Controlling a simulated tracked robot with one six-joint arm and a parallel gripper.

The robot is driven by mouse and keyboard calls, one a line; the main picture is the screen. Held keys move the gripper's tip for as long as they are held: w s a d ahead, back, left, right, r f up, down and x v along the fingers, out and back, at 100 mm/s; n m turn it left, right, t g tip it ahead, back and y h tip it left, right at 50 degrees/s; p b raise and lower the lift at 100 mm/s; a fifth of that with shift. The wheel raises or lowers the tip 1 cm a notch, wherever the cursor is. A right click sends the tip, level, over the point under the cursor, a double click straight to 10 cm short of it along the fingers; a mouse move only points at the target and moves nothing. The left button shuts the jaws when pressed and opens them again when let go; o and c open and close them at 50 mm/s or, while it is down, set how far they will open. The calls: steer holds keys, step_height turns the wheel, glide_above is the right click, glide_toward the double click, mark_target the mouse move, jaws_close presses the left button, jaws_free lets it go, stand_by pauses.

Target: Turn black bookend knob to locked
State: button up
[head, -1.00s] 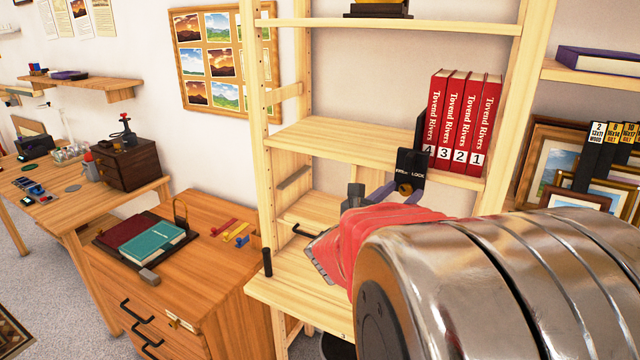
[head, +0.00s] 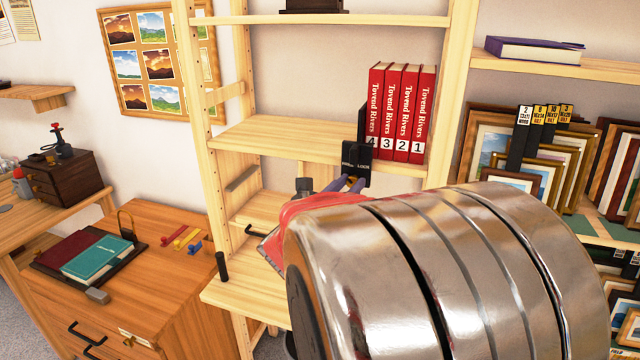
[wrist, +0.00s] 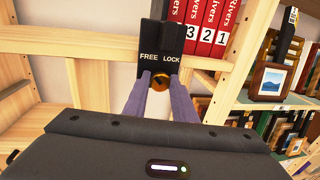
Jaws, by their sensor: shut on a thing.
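The black bookend (head: 357,160) is fixed at the shelf's front edge, left of the red books (head: 403,110). Its front plate also shows in the wrist view (wrist: 160,38), with "FREE" on the left and "LOCK" on the right. The brass-coloured knob (wrist: 160,82) sits below and between these words. My gripper (wrist: 160,80) has its two purple-grey fingers on either side of the knob, shut on it. In the head view my gripper (head: 349,184) reaches the bookend's lower part, and the fingers mostly hide the knob. The knob's exact pointing direction cannot be told.
The pale wooden shelf (head: 270,140) surrounds the bookend. My metal arm covers the lower middle of the head view. Framed prints (head: 500,150) stand on the right. A wooden cabinet (head: 150,240) with two books (head: 98,258) stands on the left.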

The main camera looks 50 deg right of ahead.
steer(key=shift+m, duration=0.4)
steer(key=m+y, duration=0.1)
steer(key=m, duration=0.6)
steer(key=shift+s+t+y, duration=0.15)
steer(key=shift+t+y, duration=0.15)
steer(key=m+y, duration=0.1)
steer(key=m, duration=0.3)
steer(key=shift+m+t, duration=0.4)
steer(key=shift+s+f+m+t, duration=0.15)
steer(key=shift+m+t, duration=0.25)
steer(key=shift+m, duration=1.2)
steer(key=shift+f, duration=0.1)
steer(key=o, duration=0.7)
steer(key=shift+y, duration=0.3)
steer(key=shift+c, duration=0.2)
steer(key=o, duration=0.4)
steer(key=shift+d+r, duration=0.1)
steer(key=shift+r, duration=0.1)
steer(key=shift+c, duration=0.2)
